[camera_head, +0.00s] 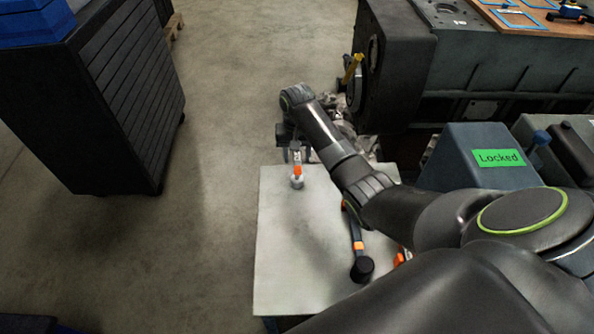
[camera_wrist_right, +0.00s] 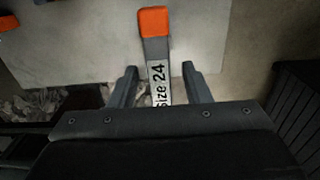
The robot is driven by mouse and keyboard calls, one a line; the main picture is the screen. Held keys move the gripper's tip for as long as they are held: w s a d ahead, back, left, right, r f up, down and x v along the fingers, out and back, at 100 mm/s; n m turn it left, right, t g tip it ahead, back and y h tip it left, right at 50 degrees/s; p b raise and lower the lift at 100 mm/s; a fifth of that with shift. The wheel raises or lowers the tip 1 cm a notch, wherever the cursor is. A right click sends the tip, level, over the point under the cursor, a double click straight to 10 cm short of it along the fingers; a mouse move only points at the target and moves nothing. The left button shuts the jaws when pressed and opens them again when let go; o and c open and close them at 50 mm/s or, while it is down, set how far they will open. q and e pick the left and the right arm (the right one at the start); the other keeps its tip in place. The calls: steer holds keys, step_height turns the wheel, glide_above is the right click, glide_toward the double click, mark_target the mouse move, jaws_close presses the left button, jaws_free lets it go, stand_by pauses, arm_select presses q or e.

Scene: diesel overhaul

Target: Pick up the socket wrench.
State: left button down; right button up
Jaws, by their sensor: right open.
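The socket wrench (camera_head: 297,171) is at the far left of the pale table, with an orange part and a grey round end showing in the head view. In the right wrist view a grey bar marked "Size 24" with an orange end (camera_wrist_right: 156,55) lies between my fingers. My right gripper (camera_wrist_right: 157,84) is open, with a finger on each side of the bar and a visible gap to each. In the head view the right gripper (camera_head: 292,150) is at the table's far left edge, partly hidden by its wrist. The bar's near end is hidden by the gripper body.
The pale table (camera_head: 290,245) has free room in front. A black-headed tool with an orange band (camera_head: 359,246) lies to the right, partly under my arm. A dark cabinet (camera_head: 110,95) stands left, and a large machine block (camera_head: 400,65) stands behind the table.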

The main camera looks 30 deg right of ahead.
steer(key=shift+c, duration=0.2)
jaws_close()
steer(key=shift+r, duration=0.2)
step_height(320, 180, up, 10)
steer(key=shift+f+p, duration=0.1)
steer(key=shift+p, duration=0.6)
steer(key=c, duration=0.7)
jaws_free()
jaws_close()
